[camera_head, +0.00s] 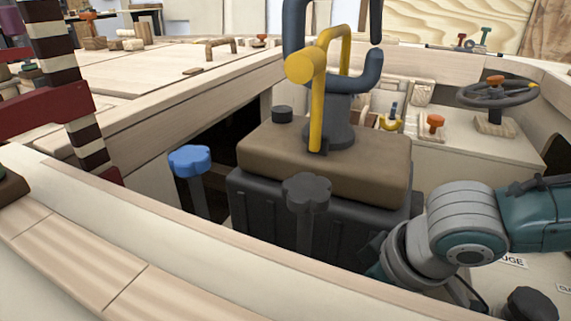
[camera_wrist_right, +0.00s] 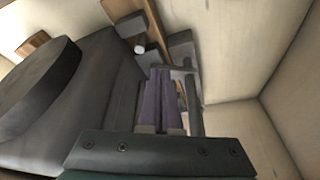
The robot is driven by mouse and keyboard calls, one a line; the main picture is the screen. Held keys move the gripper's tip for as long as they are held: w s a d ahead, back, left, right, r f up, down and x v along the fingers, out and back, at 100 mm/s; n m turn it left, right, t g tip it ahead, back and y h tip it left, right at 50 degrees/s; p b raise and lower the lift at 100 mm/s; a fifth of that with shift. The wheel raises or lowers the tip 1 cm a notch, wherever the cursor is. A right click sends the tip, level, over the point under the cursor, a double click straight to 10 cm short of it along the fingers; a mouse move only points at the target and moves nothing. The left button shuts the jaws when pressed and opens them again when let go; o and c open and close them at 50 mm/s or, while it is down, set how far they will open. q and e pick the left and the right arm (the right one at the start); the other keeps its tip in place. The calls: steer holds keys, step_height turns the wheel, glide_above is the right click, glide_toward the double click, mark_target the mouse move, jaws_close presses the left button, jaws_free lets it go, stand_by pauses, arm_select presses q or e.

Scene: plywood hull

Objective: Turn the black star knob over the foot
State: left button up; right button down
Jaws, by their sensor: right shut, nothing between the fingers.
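The black star knob (camera_head: 306,190) stands on a dark upright post in the head view, in front of the dark grey box with the brown top. My right arm comes in from the right, and its gripper end is hidden low behind the near pale edge. In the right wrist view my right gripper (camera_wrist_right: 164,72) is shut and empty, pointing into a narrow space beside a dark grey body. A dark round disc (camera_wrist_right: 38,78) is at the left there; I cannot tell whether it is the knob. No foot can be made out surely. My left gripper is not in view.
A blue star knob (camera_head: 190,160) stands left of the black one. A yellow bent handle (camera_head: 318,100) rises above the brown-topped box (camera_head: 330,165). A grey handwheel (camera_head: 497,93) is at the right. Pale walls (camera_wrist_right: 235,50) close in on the right wrist.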

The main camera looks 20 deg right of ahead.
steer(key=b+x, duration=0.2)
steer(key=x, duration=0.3)
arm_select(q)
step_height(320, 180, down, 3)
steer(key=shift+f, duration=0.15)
arm_select(e)
steer(key=shift+r, duration=0.1)
steer(key=shift+w, duration=0.2)
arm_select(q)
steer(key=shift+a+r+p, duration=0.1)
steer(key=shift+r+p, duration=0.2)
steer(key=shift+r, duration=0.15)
arm_select(e)
steer(key=shift+w+d, duration=0.1)
steer(key=shift+w, duration=0.5)
